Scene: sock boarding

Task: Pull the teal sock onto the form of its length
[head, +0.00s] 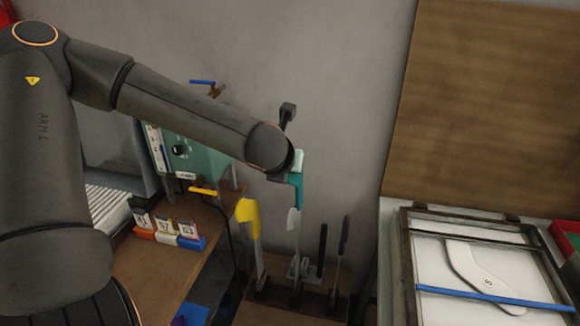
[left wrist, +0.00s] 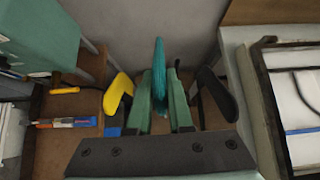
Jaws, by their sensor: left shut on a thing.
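The teal sock (head: 298,192) hangs from my left gripper (head: 297,163), whose pale green fingers are shut on it. In the left wrist view the sock (left wrist: 159,70) shows between the fingers (left wrist: 160,92). A pale grey-white form (head: 293,222) stands upright just below the sock in the head view; I cannot tell whether they touch. To its left stands a yellow form (head: 249,216), also in the left wrist view (left wrist: 118,95). Two dark forms (head: 322,247) (head: 345,235) stand to the right; a dark form (left wrist: 217,95) shows in the left wrist view. My right gripper is out of view.
A green machine (head: 195,150) with a dial stands on the brown bench at left. Several numbered cards sit in coloured holders (head: 167,237). At right is a dark-framed light panel (head: 440,270) with a sock outline marked S and a blue bar (head: 480,297).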

